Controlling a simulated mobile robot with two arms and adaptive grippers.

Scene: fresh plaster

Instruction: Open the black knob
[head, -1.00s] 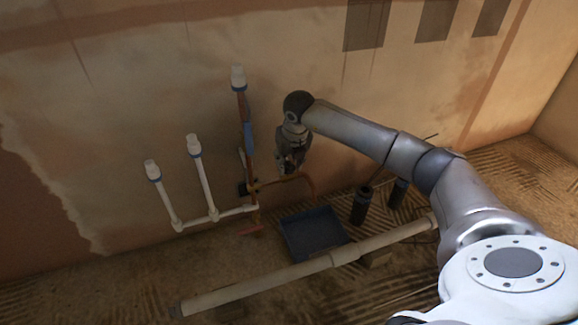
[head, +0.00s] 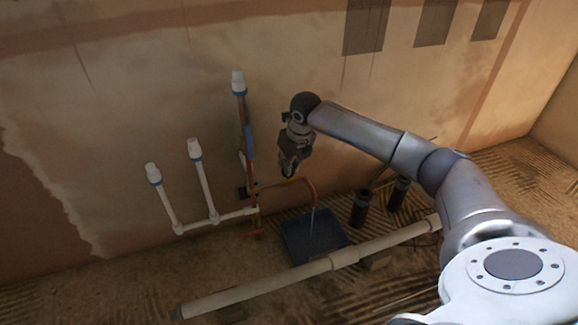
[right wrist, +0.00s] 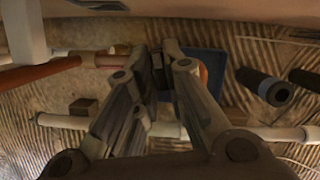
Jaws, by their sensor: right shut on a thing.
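My right gripper (head: 289,168) points down at the bent copper pipe (head: 311,188) in front of the wall. Its fingers are close together in the right wrist view (right wrist: 160,65). It is shut on what appears to be the black knob, which the fingers hide in both views. A thin pale stream, like water, falls from the copper pipe's end towards the dark blue tray (head: 299,248) on the floor. The tray also shows behind the fingers in the wrist view (right wrist: 207,62). My left gripper is not in view.
White capped pipes (head: 203,180) stand at the left by the wall. Two dark cylinders (head: 360,207) stand right of the tray. A long pale pipe (head: 270,288) lies across the floor in front.

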